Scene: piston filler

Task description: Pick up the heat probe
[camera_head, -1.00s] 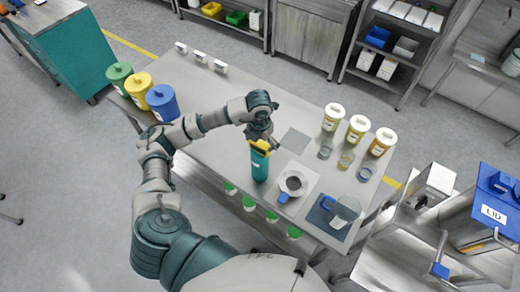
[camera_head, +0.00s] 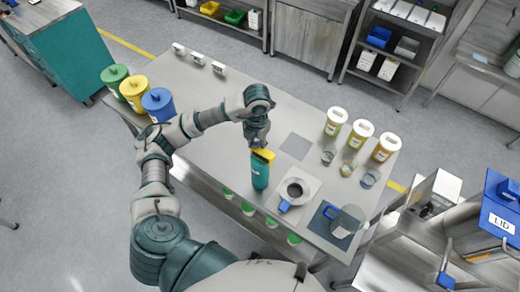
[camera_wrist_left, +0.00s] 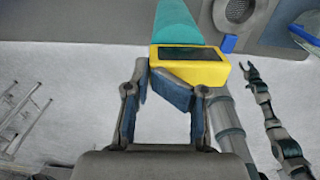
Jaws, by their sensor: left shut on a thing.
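The heat probe (camera_head: 263,156) has a yellow head and sits at the top of an upright teal cylinder (camera_head: 260,176) near the table's front edge. In the left wrist view its yellow head (camera_wrist_left: 205,68) shows a dark panel, with the teal cylinder (camera_wrist_left: 176,25) behind it. My left gripper (camera_head: 257,142) is above the head, and its fingers (camera_wrist_left: 160,82) are shut on the head's near edge. Whether the probe is lifted clear of the cylinder cannot be told. My right gripper (camera_wrist_left: 250,70) shows small in the left wrist view, its fingers apart and empty.
Lidded jars (camera_head: 360,133) and small glasses stand at the table's right. Green, yellow and blue canisters (camera_head: 157,103) stand at the left.

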